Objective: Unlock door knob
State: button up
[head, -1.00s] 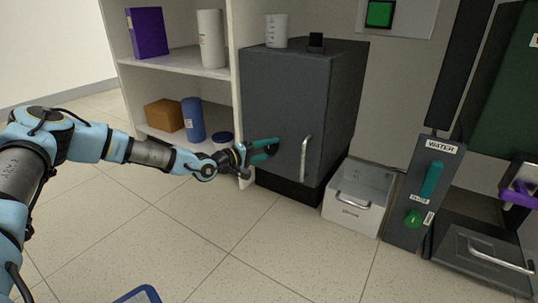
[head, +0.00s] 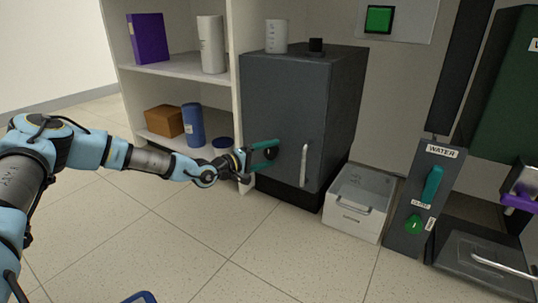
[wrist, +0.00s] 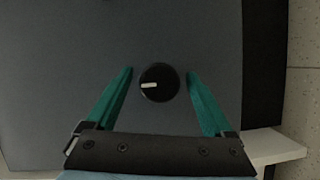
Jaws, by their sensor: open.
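The door knob (wrist: 159,83) is a round black knob with a pale pointer mark that lies roughly sideways, toward the left in the wrist view. It sits on the dark grey door of a cabinet (head: 285,105). In the head view the knob (head: 271,154) is partly hidden by my gripper. My gripper (head: 270,150) has teal fingers and is open, and its wrist view (wrist: 158,82) shows one finger on each side of the knob. A gap shows between the knob and each finger. The fingers hold nothing.
A vertical door handle (head: 304,165) stands right of the knob. A white shelf (head: 236,100) adjoins the cabinet's left side.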

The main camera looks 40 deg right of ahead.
jog(key=shift+a, duration=0.1)
jog(key=shift+w+a+r+p, duration=0.1)
jog(key=shift+a+r+p, duration=0.05)
jog(key=shift+a+p, duration=0.25)
jog(key=w+a+p, duration=0.1)
jog(key=a+p, duration=0.3)
jog(key=a, duration=0.5)
jog(key=shift+a+r, duration=0.2)
jog(key=shift+a, duration=0.2)
jog(key=shift+w, duration=0.1)
